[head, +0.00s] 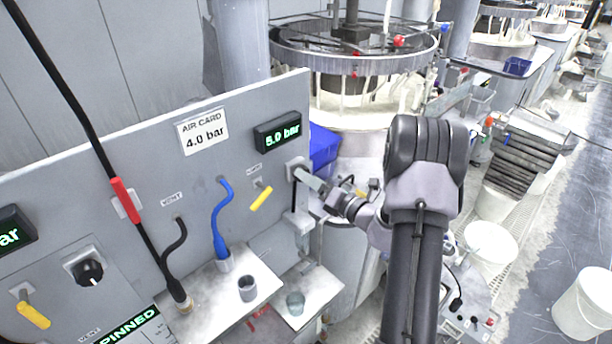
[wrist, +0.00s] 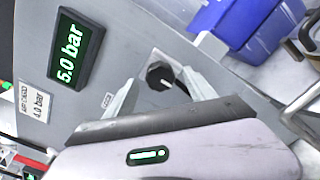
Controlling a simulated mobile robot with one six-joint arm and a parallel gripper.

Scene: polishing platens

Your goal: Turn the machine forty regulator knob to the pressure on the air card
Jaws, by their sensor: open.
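The air card (head: 202,131) on the grey panel reads 4.0 bar; it also shows in the wrist view (wrist: 36,103). The pressure display (head: 278,132) beside it reads 5.0 bar, and the wrist view shows the same display (wrist: 77,48). A black regulator knob (wrist: 160,76) with a white pointer mark sits on the panel below that display. My gripper (wrist: 161,85) is open, with one finger on each side of the knob; contact cannot be told. In the head view my gripper (head: 304,178) is at the panel's right edge and the knob is hidden. No machine number is readable.
Another black knob (head: 90,271) and a partly cut-off display (head: 13,231) are at the left. A blue bin (wrist: 235,20) stands behind the panel's right edge.

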